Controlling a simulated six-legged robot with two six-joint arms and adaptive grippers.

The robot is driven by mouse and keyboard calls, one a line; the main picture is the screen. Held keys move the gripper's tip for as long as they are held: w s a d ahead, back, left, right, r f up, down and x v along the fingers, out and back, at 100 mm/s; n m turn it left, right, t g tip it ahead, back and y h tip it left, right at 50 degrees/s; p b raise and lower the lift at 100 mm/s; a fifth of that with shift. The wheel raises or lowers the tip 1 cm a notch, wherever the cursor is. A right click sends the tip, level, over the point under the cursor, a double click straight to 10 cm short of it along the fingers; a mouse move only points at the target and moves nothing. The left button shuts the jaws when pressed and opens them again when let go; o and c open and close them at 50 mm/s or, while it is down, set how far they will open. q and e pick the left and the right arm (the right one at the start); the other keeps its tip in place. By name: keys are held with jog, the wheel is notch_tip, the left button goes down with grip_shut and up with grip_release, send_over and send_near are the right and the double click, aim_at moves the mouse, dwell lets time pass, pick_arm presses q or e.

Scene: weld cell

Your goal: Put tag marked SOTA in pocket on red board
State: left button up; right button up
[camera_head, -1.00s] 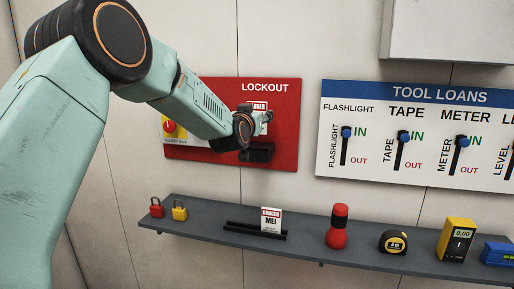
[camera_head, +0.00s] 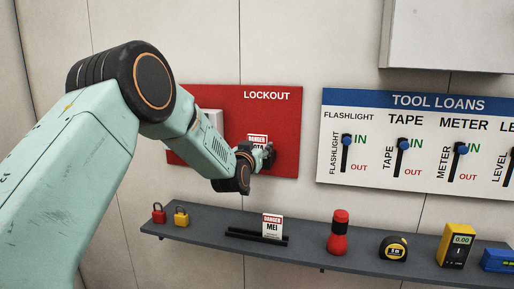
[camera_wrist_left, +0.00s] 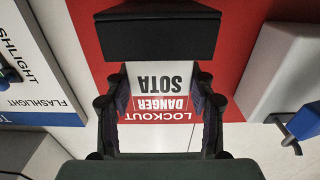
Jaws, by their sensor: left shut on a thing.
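The white tag marked SOTA (camera_head: 257,138), with a red DANGER band, is in front of the red board (camera_head: 222,99). My left gripper (camera_head: 264,159) is shut on it. In the left wrist view the tag (camera_wrist_left: 158,83) appears upside down between the two fingers (camera_wrist_left: 160,108). The black pocket (camera_wrist_left: 157,36) on the board is beside the tag's SOTA end there. The tag's end meets the pocket's edge in that view; I cannot tell whether it is inside. In the head view my gripper mostly hides the pocket. My right gripper is not in view.
A grey shelf (camera_head: 207,226) below holds a red padlock (camera_head: 158,213), a yellow padlock (camera_head: 181,216), a MEI tag (camera_head: 272,226) in a black rack, a flashlight (camera_head: 338,232), a tape and a meter. A white box (camera_head: 214,119) projects from the board's left side. The tool loans board (camera_head: 420,185) hangs right.

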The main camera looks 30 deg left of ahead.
pick_arm(q)
jog(key=o, duration=0.6)
jog(key=shift+f, duration=0.2)
jog(key=o, duration=0.4)
jog(key=shift+w+f, duration=0.1)
jog(key=shift+w, duration=0.15)
jog(key=shift+o, duration=0.2)
jog(key=shift+s, duration=0.1)
jog(key=shift+s, duration=0.1)
jog(key=shift+r, duration=0.2)
jog(key=shift+r, duration=0.25)
jog(key=shift+s+f, duration=0.2)
jog(key=shift+s, duration=0.05)
jog(key=b+v, duration=0.1)
jog(key=v, duration=1)
jog(key=shift+s, duration=0.25)
